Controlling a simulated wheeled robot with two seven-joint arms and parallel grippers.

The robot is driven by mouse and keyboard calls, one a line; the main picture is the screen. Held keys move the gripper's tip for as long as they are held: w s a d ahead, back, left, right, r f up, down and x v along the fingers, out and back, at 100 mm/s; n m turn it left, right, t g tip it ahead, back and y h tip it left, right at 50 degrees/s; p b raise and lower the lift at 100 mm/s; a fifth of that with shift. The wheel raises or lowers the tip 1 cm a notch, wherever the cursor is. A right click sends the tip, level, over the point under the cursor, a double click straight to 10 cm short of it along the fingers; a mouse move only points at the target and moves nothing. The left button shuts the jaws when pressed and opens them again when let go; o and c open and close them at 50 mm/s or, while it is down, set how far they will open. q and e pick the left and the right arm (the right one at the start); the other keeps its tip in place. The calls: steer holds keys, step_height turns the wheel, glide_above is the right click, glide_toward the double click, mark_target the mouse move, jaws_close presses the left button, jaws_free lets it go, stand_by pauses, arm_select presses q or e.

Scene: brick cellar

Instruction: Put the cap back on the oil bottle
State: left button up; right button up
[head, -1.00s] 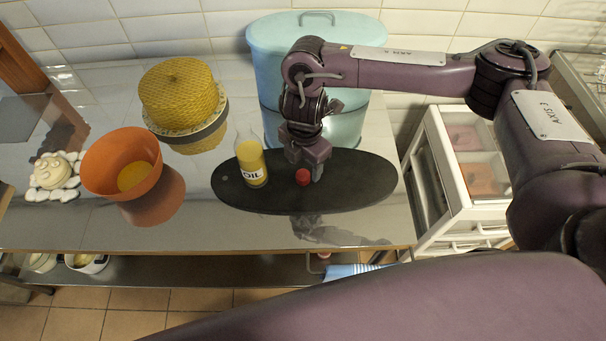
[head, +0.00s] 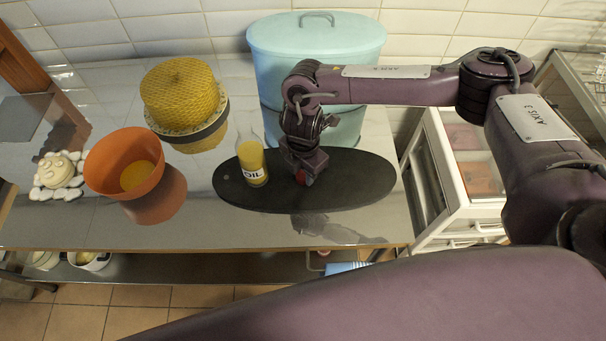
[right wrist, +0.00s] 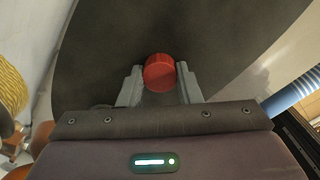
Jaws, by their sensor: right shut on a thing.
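The oil bottle (head: 252,163) stands upright and uncapped on a dark oval board (head: 345,185), with yellow oil inside and a white label. The red cap (head: 301,177) is on the board just right of the bottle, partly hidden by my right gripper (head: 305,178). In the right wrist view the red cap (right wrist: 159,72) sits between the two fingertips of my right gripper (right wrist: 160,80), which is shut on it. The cap appears at board level. My left gripper is not in view.
A white drawer unit (head: 455,200) stands right.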

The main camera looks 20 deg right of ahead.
mark_target(303, 173)
steer(key=shift+c, duration=0.2)
steer(key=shift+r, duration=0.5)
step_height(303, 173, up, 5)
steer(key=shift+w+f+b, duration=0.1)
steer(key=shift+f+b, duration=0.1)
steer(key=shift+b, duration=0.45)
arm_select(q)
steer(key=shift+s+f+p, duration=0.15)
steer(key=shift+p, duration=0.35)
arm_select(e)
step_height(303, 173, up, 14)
steer(key=shift+r, duration=0.25)
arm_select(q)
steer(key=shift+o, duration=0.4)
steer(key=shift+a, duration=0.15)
